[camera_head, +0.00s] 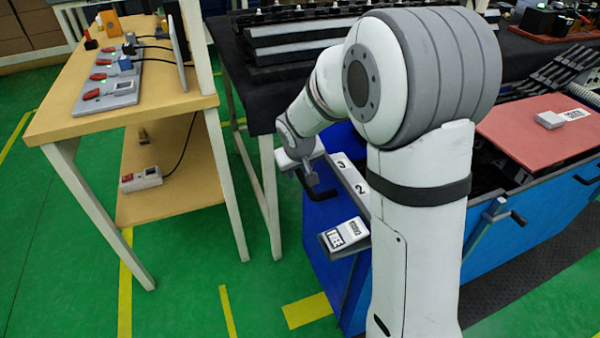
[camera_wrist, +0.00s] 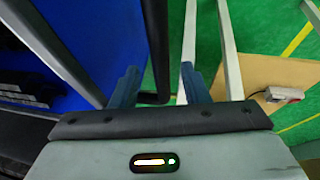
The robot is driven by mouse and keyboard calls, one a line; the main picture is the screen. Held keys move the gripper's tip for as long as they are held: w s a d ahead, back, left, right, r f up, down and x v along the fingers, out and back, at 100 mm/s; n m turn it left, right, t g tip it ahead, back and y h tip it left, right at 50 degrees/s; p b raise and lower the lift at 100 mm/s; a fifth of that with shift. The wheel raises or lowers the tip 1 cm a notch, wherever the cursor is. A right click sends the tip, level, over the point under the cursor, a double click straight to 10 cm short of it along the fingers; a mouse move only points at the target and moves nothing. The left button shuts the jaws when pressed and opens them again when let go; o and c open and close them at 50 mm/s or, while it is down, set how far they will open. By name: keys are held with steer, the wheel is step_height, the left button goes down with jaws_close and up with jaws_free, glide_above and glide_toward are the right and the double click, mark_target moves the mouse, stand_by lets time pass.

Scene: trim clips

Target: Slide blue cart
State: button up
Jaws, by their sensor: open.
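The blue cart (camera_head: 545,215) stands right of centre in the head view, partly hidden behind my arm. Its blue panel (camera_wrist: 95,30) fills the upper left of the wrist view. A black bar handle (camera_wrist: 159,50) sticks out from the cart's end and lies between my two fingers in the wrist view. My gripper (camera_wrist: 160,82) is open, with one finger on each side of the bar; I cannot tell whether either touches it. In the head view my gripper (camera_head: 310,180) is at the cart's left end, where the handle is mostly hidden.
A wooden bench (camera_head: 55,115) with several devices stands at the left, with a lower shelf (camera_head: 190,188). A dark table (camera_head: 232,70) stands behind the cart. A red panel (camera_head: 530,130) lies on the cart's right part. Green floor (camera_head: 190,270) is open in front.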

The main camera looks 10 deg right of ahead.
steer(key=shift+x, duration=1.1)
jaws_close()
